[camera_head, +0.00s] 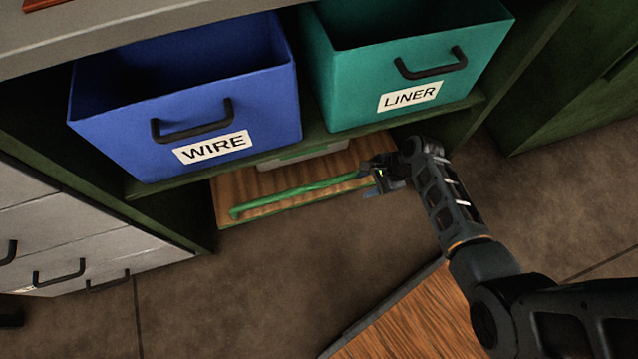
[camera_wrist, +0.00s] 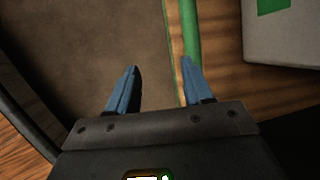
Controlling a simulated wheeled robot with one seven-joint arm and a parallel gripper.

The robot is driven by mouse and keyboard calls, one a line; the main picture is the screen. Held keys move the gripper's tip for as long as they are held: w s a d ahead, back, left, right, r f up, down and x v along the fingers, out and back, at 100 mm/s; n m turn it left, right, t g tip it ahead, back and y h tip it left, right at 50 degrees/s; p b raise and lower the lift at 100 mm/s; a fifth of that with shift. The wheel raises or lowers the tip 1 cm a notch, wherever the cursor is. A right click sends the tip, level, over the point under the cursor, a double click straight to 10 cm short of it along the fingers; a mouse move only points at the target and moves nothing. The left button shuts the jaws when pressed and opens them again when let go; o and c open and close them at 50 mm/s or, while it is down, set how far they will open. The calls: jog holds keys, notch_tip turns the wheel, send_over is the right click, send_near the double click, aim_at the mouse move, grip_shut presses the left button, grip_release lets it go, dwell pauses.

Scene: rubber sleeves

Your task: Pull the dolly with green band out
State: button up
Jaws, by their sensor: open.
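The dolly (camera_head: 225,196) is a low wooden platform under the lower shelf, with its front part showing. A green bar (camera_head: 290,198) runs along its front edge; it also shows in the wrist view (camera_wrist: 190,30). A pale box with a green band (camera_head: 305,152) sits on the dolly, mostly hidden by the shelf; its corner shows in the wrist view (camera_wrist: 285,35). My gripper (camera_head: 377,178) is open at the right end of the bar. In the wrist view, the right finger of my gripper (camera_wrist: 161,63) overlaps the bar's line; contact is unclear.
A blue WIRE bin (camera_head: 190,100) and a teal LINER bin (camera_head: 400,75) stand on the shelf above. Grey drawers (camera_head: 70,230) are at left, a green cabinet (camera_head: 580,90) at right. A wooden surface (camera_head: 420,320) is at bottom right. Floor (camera_head: 260,290) before the dolly is clear.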

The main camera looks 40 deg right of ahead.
jog(key=b, duration=0.3)
send_over(317, 185)
jog(key=s+d, duration=0.2)
jog(key=shift+d+f, duration=0.1)
jog(key=shift+f, duration=0.05)
jog(key=b+x, duration=0.2)
jog(key=x, duration=0.1)
jog(key=shift+w+f+b, duration=0.15)
jog(key=shift+f+b, duration=0.1)
jog(key=shift+b, duration=0.05)
jog(key=shift+w+a+f+b, duration=0.25)
jog(key=shift+a+f+b, duration=0.05)
jog(key=shift+a+f, duration=0.2)
grip_shut()
